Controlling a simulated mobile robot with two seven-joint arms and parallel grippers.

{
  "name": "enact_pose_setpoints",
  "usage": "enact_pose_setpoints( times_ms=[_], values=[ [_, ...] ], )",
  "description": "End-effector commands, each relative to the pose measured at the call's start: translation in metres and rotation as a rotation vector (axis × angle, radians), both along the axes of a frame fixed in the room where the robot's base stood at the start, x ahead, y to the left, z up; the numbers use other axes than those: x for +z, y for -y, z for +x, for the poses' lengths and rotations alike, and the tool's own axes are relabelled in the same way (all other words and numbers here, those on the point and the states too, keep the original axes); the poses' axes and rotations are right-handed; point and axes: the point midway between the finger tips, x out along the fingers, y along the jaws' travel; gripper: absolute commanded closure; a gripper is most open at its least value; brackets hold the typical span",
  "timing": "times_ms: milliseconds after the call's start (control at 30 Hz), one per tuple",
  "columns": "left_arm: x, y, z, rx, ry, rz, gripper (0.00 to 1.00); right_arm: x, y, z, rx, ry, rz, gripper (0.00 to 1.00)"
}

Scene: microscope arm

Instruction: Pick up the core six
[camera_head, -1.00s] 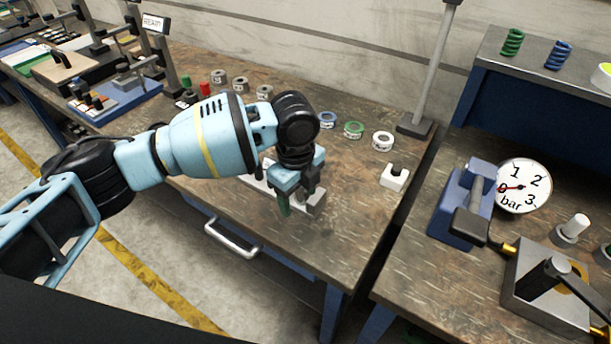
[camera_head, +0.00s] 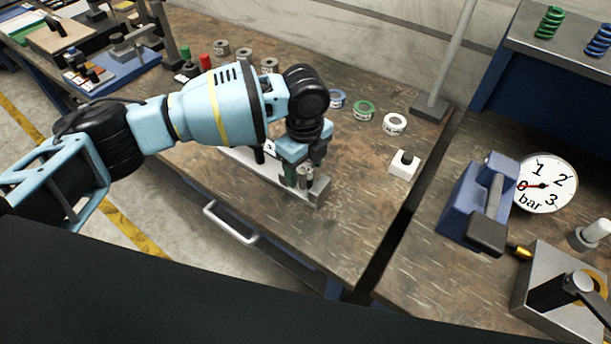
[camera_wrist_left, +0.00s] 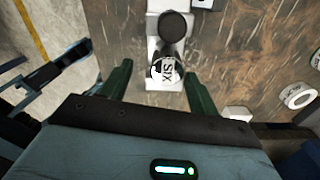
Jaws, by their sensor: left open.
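The core six is a small grey cylinder (camera_head: 305,177) at the right end of a pale rack (camera_head: 319,197) on the bench. In the left wrist view the core (camera_wrist_left: 164,71) shows a white label reading "SIX", partly visible. My left gripper (camera_wrist_left: 158,68) is open, with its green fingers on either side of the core and gaps visible at both sides. In the head view the left gripper (camera_head: 303,168) is at the rack's right end, pointing down; whether it touches the core cannot be told. My right gripper is out of view.
Behind the rack lie blue, green (camera_head: 364,111) and white (camera_head: 395,124) labelled rings. A white block (camera_head: 404,164) with a dark top and a stand base (camera_head: 430,107) are to the right. A gap separates this bench from the one with the gauge (camera_head: 545,184).

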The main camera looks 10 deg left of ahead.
Motion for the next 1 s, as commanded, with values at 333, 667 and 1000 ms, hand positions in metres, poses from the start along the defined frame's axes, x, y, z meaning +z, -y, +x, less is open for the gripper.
enact_pose_setpoints(
  times_ms=[333, 667, 1000],
  values=[
    [-0.041, -0.001, 0.009, 0.0, -0.001, 0.002, 0.39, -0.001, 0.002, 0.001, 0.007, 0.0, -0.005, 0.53],
    [-0.051, -0.002, 0.01, 0.001, 0.001, 0.001, 0.39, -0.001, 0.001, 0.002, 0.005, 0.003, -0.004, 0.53],
    [-0.051, -0.001, 0.009, 0.001, 0.001, 0.001, 0.77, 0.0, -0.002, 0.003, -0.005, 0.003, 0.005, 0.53]
  ],
)
